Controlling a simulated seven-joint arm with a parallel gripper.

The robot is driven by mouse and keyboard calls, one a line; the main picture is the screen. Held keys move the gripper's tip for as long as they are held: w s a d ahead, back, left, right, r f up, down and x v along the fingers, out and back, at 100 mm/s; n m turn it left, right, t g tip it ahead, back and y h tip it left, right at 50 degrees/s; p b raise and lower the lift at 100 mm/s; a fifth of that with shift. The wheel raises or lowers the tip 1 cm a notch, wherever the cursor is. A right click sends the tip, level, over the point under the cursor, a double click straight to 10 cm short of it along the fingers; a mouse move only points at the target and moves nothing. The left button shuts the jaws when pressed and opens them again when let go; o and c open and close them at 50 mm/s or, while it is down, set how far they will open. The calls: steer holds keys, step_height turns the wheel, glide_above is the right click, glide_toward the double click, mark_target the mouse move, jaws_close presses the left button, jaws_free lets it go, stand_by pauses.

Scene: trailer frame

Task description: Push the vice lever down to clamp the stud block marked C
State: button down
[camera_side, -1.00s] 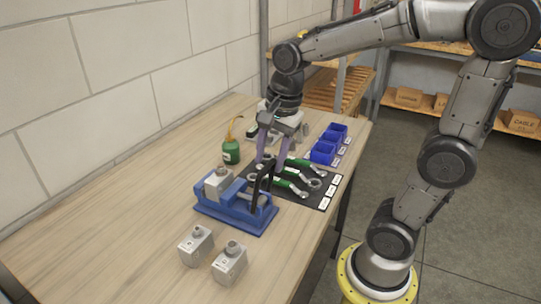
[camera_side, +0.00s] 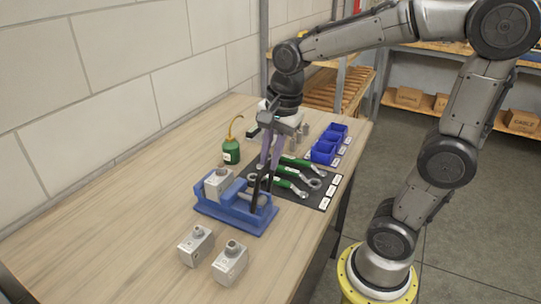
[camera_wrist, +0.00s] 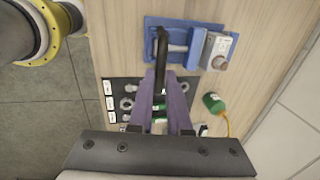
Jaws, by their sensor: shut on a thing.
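The blue vice (camera_side: 232,217) sits on the bench with a grey stud block (camera_side: 216,185) between its jaws; any letter on it is too small to read. The vice also shows in the wrist view (camera_wrist: 153,22), with the block (camera_wrist: 218,46) at its right. The black vice lever (camera_side: 255,198) stands up at the vice's right end. My gripper (camera_side: 267,169) has purple fingers pointing down at the lever's upper part. In the wrist view my gripper (camera_wrist: 163,76) is shut on the black lever (camera_wrist: 161,45), which runs between the fingertips.
Two loose stud blocks (camera_side: 196,246) (camera_side: 230,263) stand in front of the vice. A green oil can (camera_side: 231,151) stands behind it. Green-handled wrenches (camera_side: 291,171) lie on a dark mat (camera_side: 325,187) to the right, near blue bins (camera_side: 323,152). The bench's left side is clear.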

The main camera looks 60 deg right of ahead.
steer(key=shift+s, duration=0.15)
stand_by(0.8)
steer(key=s+f+t, duration=0.1)
steer(key=s+f, duration=0.4)
steer(key=s, duration=0.3)
steer(key=shift+s, duration=0.25)
steer(key=c, duration=1.5)
jaws_free()
steer(key=shift+f+t, duration=0.15)
steer(key=shift+t, duration=0.15)
steer(key=o, duration=0.6)
steer(key=shift+o, duration=0.2)
steer(key=v, duration=1.4)
steer(key=shift+w, duration=0.1)
